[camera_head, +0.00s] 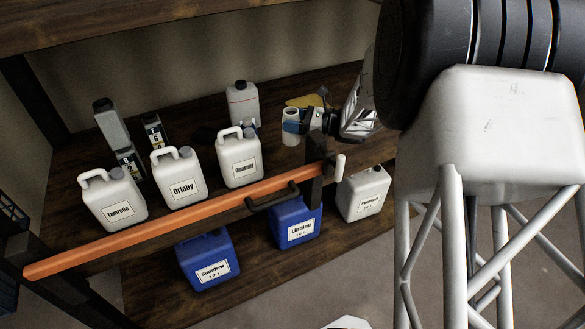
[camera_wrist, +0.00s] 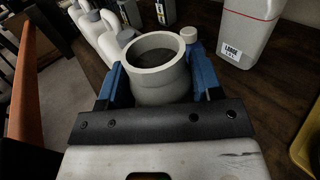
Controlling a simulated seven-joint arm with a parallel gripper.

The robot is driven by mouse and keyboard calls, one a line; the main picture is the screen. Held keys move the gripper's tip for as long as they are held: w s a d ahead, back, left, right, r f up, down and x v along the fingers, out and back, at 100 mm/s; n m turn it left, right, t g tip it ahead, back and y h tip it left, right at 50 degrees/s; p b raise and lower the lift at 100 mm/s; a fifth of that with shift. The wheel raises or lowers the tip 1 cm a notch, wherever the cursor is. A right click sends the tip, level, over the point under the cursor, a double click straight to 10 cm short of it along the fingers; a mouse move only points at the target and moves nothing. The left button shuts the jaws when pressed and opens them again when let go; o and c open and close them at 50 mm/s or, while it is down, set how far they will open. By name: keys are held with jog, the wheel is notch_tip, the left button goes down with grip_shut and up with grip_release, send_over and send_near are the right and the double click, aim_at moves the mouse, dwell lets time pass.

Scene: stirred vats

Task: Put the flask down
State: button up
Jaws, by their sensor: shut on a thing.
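The flask (camera_head: 290,139) is a small white cylinder with a wide open mouth, standing upright above the upper wooden shelf near its right part. My gripper (camera_head: 296,127) reaches in from the right and is shut on it. In the wrist view, the flask (camera_wrist: 162,92) sits between the two blue fingers of my gripper (camera_wrist: 160,78), with its round mouth facing up and its inside dark. I cannot tell whether its base touches the shelf.
White labelled jugs, including the Orlaby jug (camera_head: 182,188), stand left of the flask. A pale bottle (camera_head: 244,106) stands behind; a yellow item (camera_head: 306,101) lies nearby. An orange bar (camera_head: 180,222) crosses the shelf front. Blue containers (camera_head: 297,213) stand below. Bare wood (camera_wrist: 235,95) shows right of the flask.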

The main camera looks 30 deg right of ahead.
aim_at(294, 137)
jog(key=shift+s+d+f, duration=0.15)
jog(key=shift+f, duration=0.1)
jog(key=shift+f, duration=3.05)
jog(key=shift+f, duration=1.85)
jog(key=shift+f, duration=0.6)
jog(key=o, duration=0.9)
jog(key=shift+r, duration=0.15)
